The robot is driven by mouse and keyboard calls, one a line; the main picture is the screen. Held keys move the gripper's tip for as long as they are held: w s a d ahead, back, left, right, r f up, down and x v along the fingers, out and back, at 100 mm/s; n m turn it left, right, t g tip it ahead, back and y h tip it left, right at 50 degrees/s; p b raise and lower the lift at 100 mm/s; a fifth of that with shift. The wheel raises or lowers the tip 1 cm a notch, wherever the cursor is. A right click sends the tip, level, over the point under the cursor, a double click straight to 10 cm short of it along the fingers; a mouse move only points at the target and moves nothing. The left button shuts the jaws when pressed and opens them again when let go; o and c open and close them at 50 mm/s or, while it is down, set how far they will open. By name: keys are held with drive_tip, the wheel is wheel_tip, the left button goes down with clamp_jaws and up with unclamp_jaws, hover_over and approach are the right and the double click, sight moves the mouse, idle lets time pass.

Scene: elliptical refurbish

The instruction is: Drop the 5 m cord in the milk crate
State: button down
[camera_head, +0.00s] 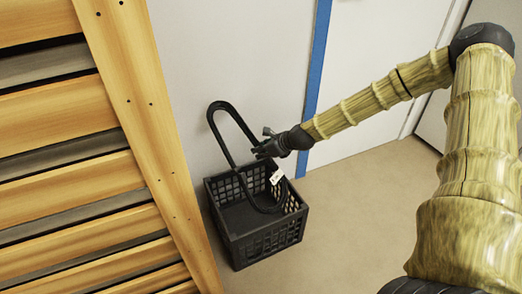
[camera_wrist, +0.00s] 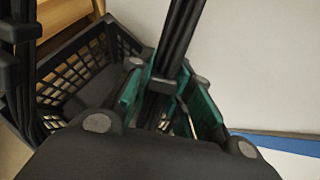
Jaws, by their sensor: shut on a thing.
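The black cord (camera_head: 217,123) is a long loop with a white tag (camera_head: 277,177). My gripper (camera_head: 262,150) is shut on the cord above the back right part of the black milk crate (camera_head: 268,243). The upper end of the loop rises to the left of the gripper, above the crate rim. The lower end hangs down inside the crate's outline; I cannot tell whether it touches the floor of the crate. In the wrist view the cord (camera_wrist: 180,35) runs between the green-padded fingers, and the crate (camera_wrist: 75,65) lies behind and to the left.
A wooden slatted panel (camera_head: 125,85) stands close on the left of the crate. A white wall with a blue vertical strip (camera_head: 317,60) is behind. The tan floor (camera_head: 345,225) to the right of the crate is clear.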

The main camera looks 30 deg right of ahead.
wheel_tip(320, 180, down, 25)
drive_tip(key=b, duration=1.9)
drive_tip(key=shift+r+b, duration=0.15)
drive_tip(key=shift+b, duration=0.15)
idle(0.8)
idle(0.4)
drive_tip(key=c, duration=1.2)
unclamp_jaws()
drive_tip(key=shift+r+p, duration=0.15)
drive_tip(key=shift+p, duration=0.6)
drive_tip(key=shift+s+d+r+g+h+p, duration=0.1)
drive_tip(key=shift+s+r+g+h+p, duration=0.3)
drive_tip(key=shift+p, duration=1.65)
drive_tip(key=shift+w+d+r+g+h+p, duration=0.15)
drive_tip(key=shift+g+p, duration=0.5)
drive_tip(key=shift+p, duration=1.4)
drive_tip(key=shift+s+r+g+h+p, duration=0.15)
drive_tip(key=shift+s+r+g+p, duration=0.3)
drive_tip(key=shift+p, duration=1.6)
